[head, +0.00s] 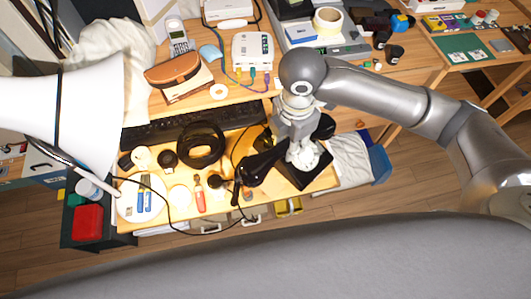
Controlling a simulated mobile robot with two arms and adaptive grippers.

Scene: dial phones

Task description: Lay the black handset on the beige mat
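A black handset-like object (262,165) lies slanted near the front of the wooden desk, just left of my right gripper. My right gripper (303,158) points down at the desk's right front, over a dark square base (310,178). Its fingers are small and partly hidden, so I cannot tell whether they are open or touch the handset. I cannot make out a beige mat with certainty. My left gripper is not in view.
A black keyboard (165,128), black ring (203,145), red-handled tool (200,198) and blue-handled tools on a pale disc (129,208) crowd the desk's left. A large white shade (75,95) blocks the left. A white router (252,50) and cordless phone (178,37) stand behind.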

